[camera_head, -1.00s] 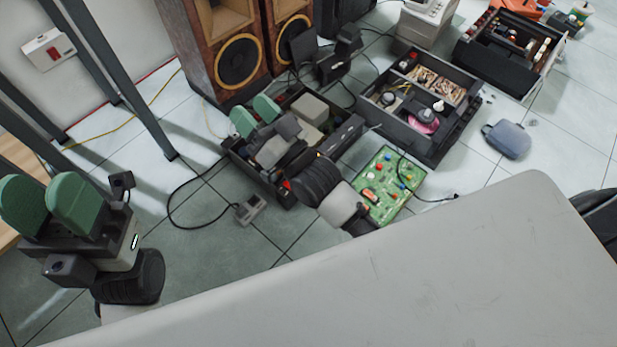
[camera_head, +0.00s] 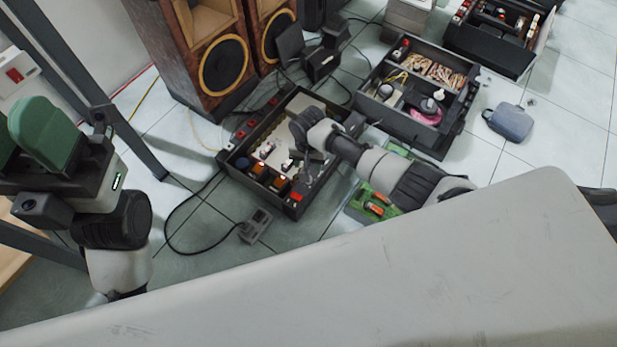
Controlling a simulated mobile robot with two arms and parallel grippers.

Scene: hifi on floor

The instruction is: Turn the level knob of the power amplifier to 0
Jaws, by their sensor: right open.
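An open-topped dark chassis, which looks like the power amplifier (camera_head: 240,170), lies on the floor in the middle. It has a pale interior, small components and a red part (camera_head: 297,197) at its near corner. I cannot single out the level knob; my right arm covers part of the chassis. My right gripper (camera_head: 312,163) is over the chassis, open, its fingers mostly hidden behind its own wrist. I cannot tell whether it touches anything. My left gripper (camera_head: 19,137) is at the left edge, partly cut off, with green finger pads apart and nothing seen between them.
Wooden speakers (camera_head: 200,85) stand behind the chassis. Right of it are another open dark case (camera_head: 440,135) and a green circuit board (camera_head: 362,213), partly under my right arm. A cable runs to a grey box (camera_head: 256,225). A blue-grey pouch (camera_head: 508,122) lies on open tiles.

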